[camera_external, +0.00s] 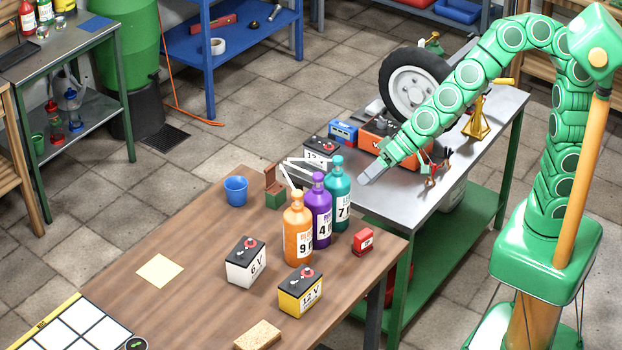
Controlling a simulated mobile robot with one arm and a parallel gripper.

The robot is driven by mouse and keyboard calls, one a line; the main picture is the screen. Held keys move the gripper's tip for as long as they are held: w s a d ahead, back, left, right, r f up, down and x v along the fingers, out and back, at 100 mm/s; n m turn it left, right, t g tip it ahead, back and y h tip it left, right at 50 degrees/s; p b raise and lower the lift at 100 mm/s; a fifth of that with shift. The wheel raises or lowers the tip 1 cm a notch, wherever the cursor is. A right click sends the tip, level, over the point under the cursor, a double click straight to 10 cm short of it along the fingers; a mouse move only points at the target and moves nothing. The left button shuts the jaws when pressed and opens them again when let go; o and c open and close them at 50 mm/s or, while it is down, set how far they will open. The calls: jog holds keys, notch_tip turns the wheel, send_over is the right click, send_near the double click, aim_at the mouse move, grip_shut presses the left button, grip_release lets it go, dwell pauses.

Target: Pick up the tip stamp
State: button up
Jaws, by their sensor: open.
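A small red block with a white printed label (363,241) stands on the wooden table near its right corner, right of the bottles. It is probably the tip stamp, but its print is too small to read surely.
A white battery (245,266), a yellow battery (300,297) and a blue cup (236,190) share the wooden table (190,235).

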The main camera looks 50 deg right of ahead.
jog(key=w+a+f+m+t+h, duration=0.1)
jog(key=w+a+f+m+t, duration=0.1)
jog(key=a+f, duration=0.3)
jog(key=m+t+h, duration=0.2)
jog(key=t+h, duration=0.3)
jog(key=h, duration=0.4)
send_near(368, 236)
jog(key=w, duration=0.1)
jog(key=w+a+f, duration=0.1)
jog(key=w+f, duration=0.1)
jog(key=w, duration=0.1)
jog(key=shift+a, duration=0.2)
jog(key=shift+s+d+h, duration=0.25)
jog(key=shift+d+h, duration=0.15)
jog(key=shift+d, duration=0.05)
jog(key=shift+t, duration=0.3)
jog(key=shift+d+x, duration=0.15)
jog(key=shift+x, duration=1.45)
jog(key=shift+d+x, duration=0.2)
jog(key=shift+x, duration=1.4)
jog(key=shift+w+d+f, duration=0.1)
jog(key=shift+w+f, duration=0.15)
jog(key=shift+w, duration=0.3)
jog(key=shift+c, duration=0.4)
jog(key=c, duration=1)
